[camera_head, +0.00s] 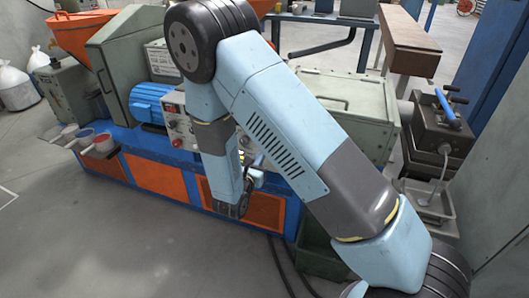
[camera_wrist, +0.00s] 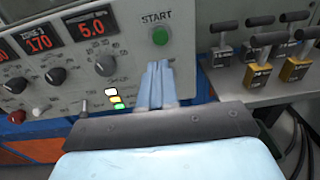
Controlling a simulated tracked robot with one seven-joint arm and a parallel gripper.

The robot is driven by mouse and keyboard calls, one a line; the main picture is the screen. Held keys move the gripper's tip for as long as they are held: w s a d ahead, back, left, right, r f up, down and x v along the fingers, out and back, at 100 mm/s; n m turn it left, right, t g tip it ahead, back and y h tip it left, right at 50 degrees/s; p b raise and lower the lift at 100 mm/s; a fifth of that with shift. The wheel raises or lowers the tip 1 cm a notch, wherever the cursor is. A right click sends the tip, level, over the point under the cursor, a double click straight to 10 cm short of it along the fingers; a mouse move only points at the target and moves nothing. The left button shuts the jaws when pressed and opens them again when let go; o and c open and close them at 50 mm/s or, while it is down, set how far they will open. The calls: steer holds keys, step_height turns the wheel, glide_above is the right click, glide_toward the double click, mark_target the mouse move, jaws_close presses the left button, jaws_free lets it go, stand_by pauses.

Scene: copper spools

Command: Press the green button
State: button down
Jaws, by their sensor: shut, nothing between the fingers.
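The green button (camera_wrist: 160,36) sits on a light grey control panel (camera_wrist: 120,55) under the word START, in the wrist view. My gripper (camera_wrist: 160,66) is shut and empty, its two light blue fingers together. In that picture the fingertips lie just below the green button; I cannot tell whether they touch the panel. In the head view my arm hides the green button, and part of the panel (camera_head: 178,128) shows left of my forearm.
Red displays (camera_wrist: 91,27), black knobs (camera_wrist: 55,75) and a red button (camera_wrist: 16,116) are left on the panel. Several levers (camera_wrist: 262,50) stand to the right. A blue motor (camera_head: 150,101) and a machine lid (camera_head: 345,105) flank my arm. Open floor (camera_head: 130,240) lies in front.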

steer(key=shift+v, duration=1.45)
steer(key=s+d+r+m+g+h, duration=0.3)
steer(key=d+r+m+g, duration=0.3)
steer(key=d+r+m, duration=0.4)
steer(key=s+d+r+m+g+h, duration=0.25)
steer(key=d+r+m+g, duration=0.5)
steer(key=d, duration=0.55)
steer(key=s+d+r+m+t+y, duration=0.2)
steer(key=s+r+m+y, duration=1)
steer(key=s, duration=0.6)
step_height(320, 180, up, 3)
steer(key=shift+s+d+r+m+t, duration=0.15)
steer(key=shift+d+m+t, duration=0.3)
steer(key=shift+m, duration=0.6)
